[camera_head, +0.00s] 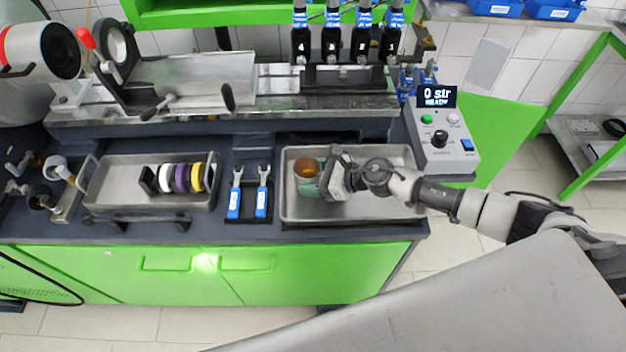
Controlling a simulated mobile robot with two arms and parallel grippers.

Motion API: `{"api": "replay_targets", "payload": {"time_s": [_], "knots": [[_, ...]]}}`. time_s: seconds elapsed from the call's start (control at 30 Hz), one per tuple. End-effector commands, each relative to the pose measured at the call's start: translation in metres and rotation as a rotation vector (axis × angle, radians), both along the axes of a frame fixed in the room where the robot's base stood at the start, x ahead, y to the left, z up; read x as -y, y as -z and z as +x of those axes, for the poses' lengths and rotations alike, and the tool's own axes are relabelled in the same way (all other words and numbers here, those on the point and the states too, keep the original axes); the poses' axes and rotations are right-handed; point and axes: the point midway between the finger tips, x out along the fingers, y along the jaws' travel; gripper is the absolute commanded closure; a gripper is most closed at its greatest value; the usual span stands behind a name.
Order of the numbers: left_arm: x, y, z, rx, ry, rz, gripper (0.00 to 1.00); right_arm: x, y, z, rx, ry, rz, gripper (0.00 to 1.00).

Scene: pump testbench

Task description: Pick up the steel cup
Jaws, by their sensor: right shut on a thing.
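My right gripper (322,180) reaches in from the right over the right metal tray (400,207). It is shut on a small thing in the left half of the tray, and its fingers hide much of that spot. A round, cup-like thing with an amber-brown top (306,167) is at the fingertips. A grey-green piece (311,191) shows just below it, also against the fingers. I cannot tell which of these is held, or make out a plain steel cup. My left gripper is not in view.
A left tray (100,200) holds several coloured rings (181,178). Two blue-handled tools (248,200) stand between the trays. A control box (442,140) is at the right, and black bottles (345,45) hang behind the tray. The tray's right half is largely clear beneath my arm.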

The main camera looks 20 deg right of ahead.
Motion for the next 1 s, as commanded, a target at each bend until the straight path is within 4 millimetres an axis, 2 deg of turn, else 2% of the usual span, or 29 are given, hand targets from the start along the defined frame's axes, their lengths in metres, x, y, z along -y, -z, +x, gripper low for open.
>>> {"api": "replay_targets", "payload": {"time_s": [0.1, 0.27, 0.53, 1.0], "knots": [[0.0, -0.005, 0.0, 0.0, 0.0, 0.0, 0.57, 0.0, -0.016, -0.002, 0.003, -0.001, -0.001, 0.61], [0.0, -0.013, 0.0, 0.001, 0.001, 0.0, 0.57, -0.008, -0.028, -0.021, 0.002, -0.002, 0.0, 0.61], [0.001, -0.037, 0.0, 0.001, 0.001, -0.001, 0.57, -0.02, -0.05, -0.051, 0.002, -0.002, 0.0, 0.61], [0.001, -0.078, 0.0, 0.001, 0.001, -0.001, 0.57, -0.036, -0.074, -0.091, 0.0, -0.001, 0.002, 0.61]]}}
